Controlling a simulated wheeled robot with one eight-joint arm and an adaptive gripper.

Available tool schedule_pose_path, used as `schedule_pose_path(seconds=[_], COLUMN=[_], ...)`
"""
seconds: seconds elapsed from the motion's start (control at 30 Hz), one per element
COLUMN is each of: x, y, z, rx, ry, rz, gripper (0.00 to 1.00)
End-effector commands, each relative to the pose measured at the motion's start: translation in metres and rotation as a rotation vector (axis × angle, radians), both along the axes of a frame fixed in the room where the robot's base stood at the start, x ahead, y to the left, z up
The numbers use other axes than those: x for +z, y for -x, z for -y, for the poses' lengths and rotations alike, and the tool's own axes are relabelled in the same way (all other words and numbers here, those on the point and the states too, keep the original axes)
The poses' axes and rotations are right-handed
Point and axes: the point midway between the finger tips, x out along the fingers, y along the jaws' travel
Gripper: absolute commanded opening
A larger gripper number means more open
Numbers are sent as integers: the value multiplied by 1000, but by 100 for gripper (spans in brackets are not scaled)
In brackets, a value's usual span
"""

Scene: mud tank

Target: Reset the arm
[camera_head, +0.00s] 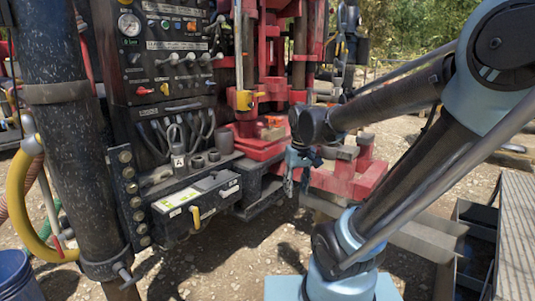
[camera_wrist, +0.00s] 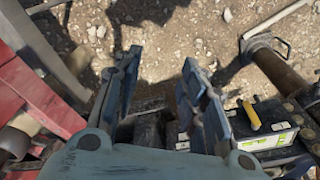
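My arm is bent, with its forearm reaching left from the right side of the head view. My gripper (camera_head: 296,188) hangs below the wrist with its fingers pointing down, in front of the red rig base (camera_head: 345,182). In the wrist view my gripper (camera_wrist: 162,57) is open, with a clear gap between its two blue-grey fingers. Nothing is between the fingers; only gravel ground and dark metal show beyond and behind them. I see no contact between the fingers and the rig.
A black control panel (camera_head: 165,55) with gauge and levers stands at left. Below it is a grey box with a yellow handle (camera_head: 195,217), also in the wrist view (camera_wrist: 252,116). A dark column (camera_head: 62,110) and blue bucket (camera_head: 17,275) are far left. Gravel (camera_head: 235,255) is open below.

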Motion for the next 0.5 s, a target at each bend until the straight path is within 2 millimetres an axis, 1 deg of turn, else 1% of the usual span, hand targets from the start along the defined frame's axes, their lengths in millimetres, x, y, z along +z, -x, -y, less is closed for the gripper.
schedule_pose_path(seconds=[0.03,0.2,0.4,0.5], x=[-3,-16,-36,-47], y=[10,38,70,84], z=[12,41,69,79], rx=[-27,-106,-197,-238], ry=[-1,-3,-4,-4], rz=[5,23,42,52], gripper=[38,38,38,38])
